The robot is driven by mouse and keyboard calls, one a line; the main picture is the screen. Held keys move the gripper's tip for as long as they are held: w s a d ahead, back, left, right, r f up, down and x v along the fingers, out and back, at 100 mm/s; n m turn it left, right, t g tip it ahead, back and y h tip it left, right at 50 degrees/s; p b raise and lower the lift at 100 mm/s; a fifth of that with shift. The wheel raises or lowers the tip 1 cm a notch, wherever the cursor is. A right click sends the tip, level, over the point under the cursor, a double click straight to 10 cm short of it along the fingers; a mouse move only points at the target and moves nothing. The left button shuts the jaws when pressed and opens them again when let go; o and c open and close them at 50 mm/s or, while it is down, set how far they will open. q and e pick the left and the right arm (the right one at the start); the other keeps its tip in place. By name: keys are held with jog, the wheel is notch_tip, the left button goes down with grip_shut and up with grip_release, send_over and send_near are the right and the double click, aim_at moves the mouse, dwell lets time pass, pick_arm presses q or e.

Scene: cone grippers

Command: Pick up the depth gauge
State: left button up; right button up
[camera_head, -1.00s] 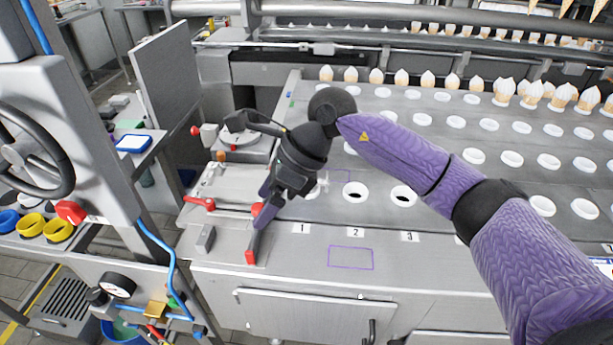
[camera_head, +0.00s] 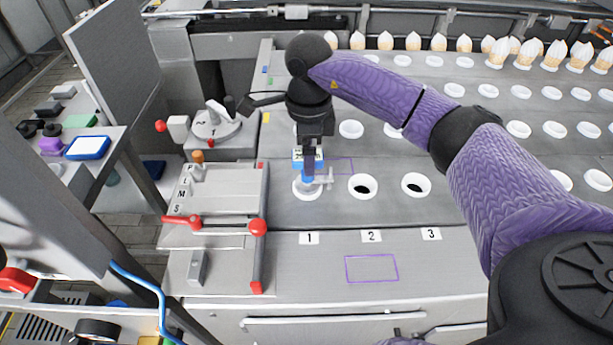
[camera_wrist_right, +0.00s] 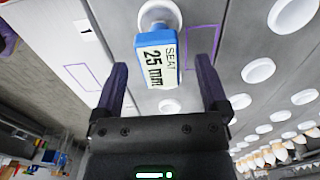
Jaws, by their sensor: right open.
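The depth gauge (camera_head: 309,176) is a small blue and white piece with a pale side arm, standing in the white ring behind label 1. In the right wrist view the gauge (camera_wrist_right: 157,57) shows its label, "SEAT 25 mm". My right gripper (camera_head: 309,160) points down at the gauge, its fingers overlapping it in the head view. In the right wrist view the two open fingers (camera_wrist_right: 163,80) are on either side of the gauge's labelled end, with gaps and no visible contact. My left gripper is not clearly in view.
A red-handled lever fixture (camera_head: 213,228) marked S, M, L stands left of the gauge. A round dial (camera_head: 216,122) is behind it. Empty rings 2 (camera_head: 362,187) and 3 (camera_head: 416,184) lie to the right. Filled cones (camera_head: 438,42) line the back. The front ledge is clear.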

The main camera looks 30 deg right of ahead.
notch_tip(320, 180, down, 2)
jog(key=shift+f, duration=0.1)
grip_shut()
dwell(0.4)
dwell(1.0)
